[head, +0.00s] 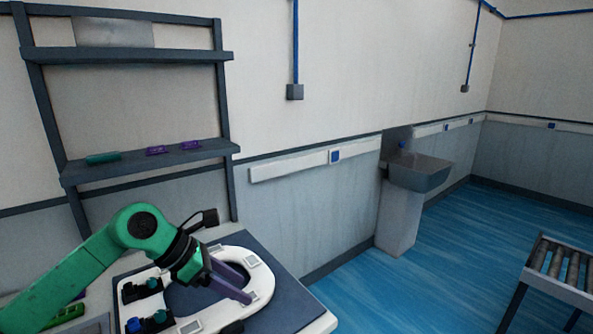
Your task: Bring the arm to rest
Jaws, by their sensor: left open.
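My left arm is green and comes in from the lower left of the head view. Its gripper (236,282) is open and empty, with dark purple-grey fingers over the white toilet seat (262,271). I cannot tell whether the fingers touch the seat. The seat lies on a dark blue mat (292,299) on the workbench. My right gripper is not in the picture.
Small black fittings with blue and green tops (150,322) are at the seat's near left. A shelf rack (150,166) with small items stands behind the bench. A sink (419,173) and a roller conveyor (560,264) are to the right. Blue floor between is clear.

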